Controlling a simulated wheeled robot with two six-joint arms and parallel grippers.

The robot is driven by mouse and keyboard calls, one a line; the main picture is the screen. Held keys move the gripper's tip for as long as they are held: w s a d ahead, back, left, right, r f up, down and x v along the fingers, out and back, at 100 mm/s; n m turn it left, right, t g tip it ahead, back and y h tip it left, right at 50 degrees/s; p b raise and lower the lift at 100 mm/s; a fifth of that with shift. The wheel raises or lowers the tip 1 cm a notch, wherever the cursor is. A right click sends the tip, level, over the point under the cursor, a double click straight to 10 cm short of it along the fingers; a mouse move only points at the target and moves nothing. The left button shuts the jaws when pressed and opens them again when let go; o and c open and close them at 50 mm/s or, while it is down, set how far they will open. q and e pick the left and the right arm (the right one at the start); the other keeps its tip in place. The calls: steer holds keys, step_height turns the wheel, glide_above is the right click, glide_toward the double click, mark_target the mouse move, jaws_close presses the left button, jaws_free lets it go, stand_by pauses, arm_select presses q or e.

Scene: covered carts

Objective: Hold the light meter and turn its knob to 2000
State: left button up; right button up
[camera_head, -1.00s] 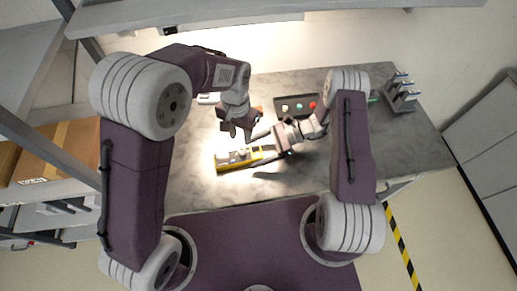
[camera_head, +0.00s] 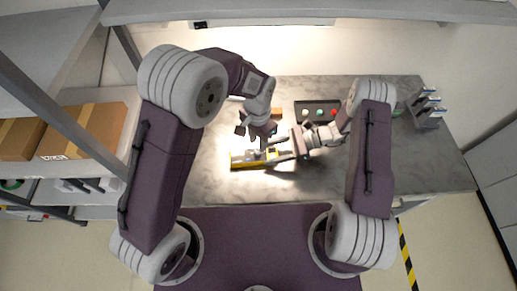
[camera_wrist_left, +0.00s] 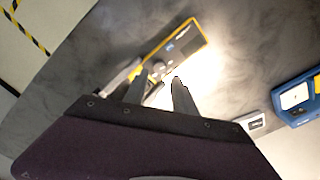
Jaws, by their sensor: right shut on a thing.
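The light meter (camera_head: 240,161), yellow-edged with a dark and grey face, lies low over the grey table, its length running left to right. My right gripper (camera_head: 297,147) is shut on its right end. My left gripper (camera_head: 261,143) is over the meter's face from behind, partly hiding it. In the left wrist view the meter (camera_wrist_left: 180,45) stretches up and right, and its round grey knob (camera_wrist_left: 158,68) shows just beyond my left fingertips (camera_wrist_left: 160,80). The left fingers are apart with nothing seen between them. The dial marks are too small to read.
A panel with coloured buttons (camera_head: 318,111) and a brown box (camera_head: 277,114) stand behind the grippers. A rack (camera_head: 428,108) is at the table's right end. A blue instrument (camera_wrist_left: 298,97) shows in the left wrist view. The table (camera_head: 310,182) is clear in front.

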mark_target(258, 152)
arm_select(q)
step_height(258, 152, down, 6)
jaws_close()
steer(key=shift+m, duration=0.4)
steer(key=m, duration=0.3)
steer(key=shift+m, duration=0.4)
steer(key=m, duration=0.4)
steer(key=shift+m, duration=0.3)
steer(key=m, duration=0.4)
steer(key=shift+m, duration=2.2)
